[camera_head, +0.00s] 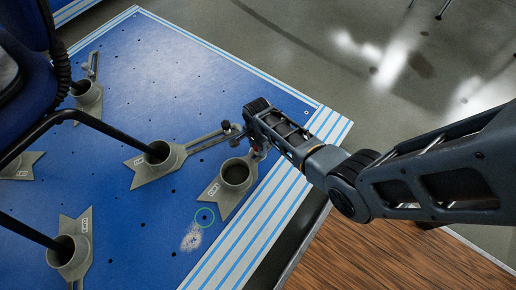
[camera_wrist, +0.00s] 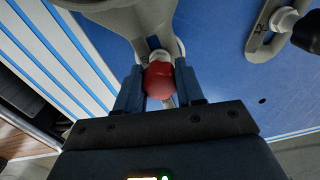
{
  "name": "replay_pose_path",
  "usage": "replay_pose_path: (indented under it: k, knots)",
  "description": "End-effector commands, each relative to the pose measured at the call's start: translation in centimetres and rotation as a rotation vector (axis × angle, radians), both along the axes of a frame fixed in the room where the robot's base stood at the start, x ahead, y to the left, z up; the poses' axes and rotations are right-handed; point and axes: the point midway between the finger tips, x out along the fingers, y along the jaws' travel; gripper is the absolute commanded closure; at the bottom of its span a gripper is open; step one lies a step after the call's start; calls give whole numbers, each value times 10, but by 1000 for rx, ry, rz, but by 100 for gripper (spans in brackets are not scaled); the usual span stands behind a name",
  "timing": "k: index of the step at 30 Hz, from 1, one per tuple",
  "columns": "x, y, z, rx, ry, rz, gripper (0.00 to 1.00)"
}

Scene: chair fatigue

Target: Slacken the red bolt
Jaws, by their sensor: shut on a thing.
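The red bolt (camera_wrist: 159,81) shows in the wrist view as a rounded red head, between the two blue fingers of my gripper (camera_wrist: 160,92). My gripper is shut on it, with a finger on each side. The bolt sits at the end of a grey clamp (camera_wrist: 130,17) at the top of the wrist view. In the head view my gripper (camera_head: 258,143) reaches down over the blue platform beside a grey cup-shaped clamp (camera_head: 236,173). The bolt is mostly hidden by my arm there.
Several grey cup clamps stand on the blue platform (camera_head: 150,210), including one at the centre (camera_head: 158,153) holding a black chair leg (camera_head: 110,128). A blue chair (camera_head: 38,95) stands at the left. A striped edge (camera_head: 250,235) borders the platform, with wooden floor (camera_head: 400,262) beyond.

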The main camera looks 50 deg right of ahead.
Motion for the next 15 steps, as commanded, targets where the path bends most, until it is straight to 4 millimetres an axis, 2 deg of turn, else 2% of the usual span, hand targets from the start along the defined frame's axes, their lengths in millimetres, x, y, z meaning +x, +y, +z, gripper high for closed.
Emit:
replay_pose_path:
  k: [5, 12, 15]
  knots:
    - [0, 0, 1, 0, 0, 44, 94]
    - [-1, 0, 1, 1, 2, 292, 95]
    - [-1, 0, 0, 1, 1, 343, 95]
